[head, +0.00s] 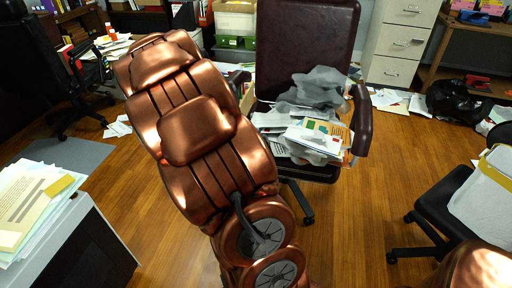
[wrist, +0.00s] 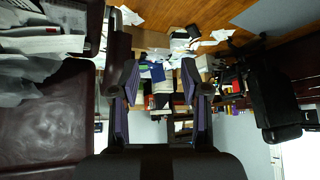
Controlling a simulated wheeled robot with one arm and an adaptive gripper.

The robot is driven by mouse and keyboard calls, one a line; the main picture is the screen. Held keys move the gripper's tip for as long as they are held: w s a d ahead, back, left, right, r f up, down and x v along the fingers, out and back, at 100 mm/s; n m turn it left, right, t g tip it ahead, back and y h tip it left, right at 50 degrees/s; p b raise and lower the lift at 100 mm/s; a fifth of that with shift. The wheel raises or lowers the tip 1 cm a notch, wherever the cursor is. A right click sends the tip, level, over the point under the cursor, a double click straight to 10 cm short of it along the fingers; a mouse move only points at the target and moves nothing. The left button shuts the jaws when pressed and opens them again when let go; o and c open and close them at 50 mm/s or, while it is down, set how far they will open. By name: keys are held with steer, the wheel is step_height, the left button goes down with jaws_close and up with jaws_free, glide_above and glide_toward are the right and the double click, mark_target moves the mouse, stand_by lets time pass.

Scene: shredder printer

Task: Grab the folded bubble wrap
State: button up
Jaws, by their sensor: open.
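The bubble wrap is a grey, translucent, crumpled sheet (head: 318,88) lying on a pile of papers on the dark brown leather office chair, against its backrest. A second grey piece (head: 318,140) shows lower on the pile. In the wrist view, which looks upside down, grey crumpled wrap (wrist: 22,68) is at the upper left beside the backrest. My gripper (wrist: 160,76) is open, with nothing between its fingers, and apart from the wrap. In the head view my arm hides the gripper and part of the chair's left side.
The brown chair (head: 305,45) has an armrest (head: 361,120) to the right of the pile. A black chair (head: 445,205) with a white and yellow bag stands at right. A grey cabinet (head: 85,250) with papers is at lower left. Wooden floor (head: 360,230) is clear in front.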

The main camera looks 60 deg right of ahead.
steer(key=s+d+f+m+h+b, duration=0.1)
steer(key=d+f+h+b, duration=0.1)
steer(key=d+f+b, duration=0.2)
steer(key=s+d+f+m+h+b, duration=0.1)
steer(key=d+f+m+h+b, duration=0.1)
steer(key=d+f, duration=0.9)
steer(key=s+d+f+m+g+h+b, duration=0.1)
steer(key=d+f+h+b, duration=0.3)
steer(key=d, duration=1.1)
steer(key=shift+d+f+m+b, duration=0.2)
steer(key=shift+f+m+b, duration=0.5)
steer(key=shift+f+b, duration=0.85)
steer(key=shift+s+d+f, duration=0.15)
steer(key=shift+d+f, duration=0.25)
steer(key=shift+d, duration=0.15)
steer(key=shift+x, duration=0.9)
steer(key=shift+s+b+x, duration=0.15)
steer(key=shift+b+x, duration=0.2)
steer(key=shift+x, duration=0.8)
steer(key=shift+s+b+x, duration=0.2)
steer(key=shift+b+x, duration=0.1)
steer(key=shift+x, duration=0.85)
steer(key=shift+w+d, duration=0.15)
steer(key=shift+d, duration=0.45)
jaws_close()
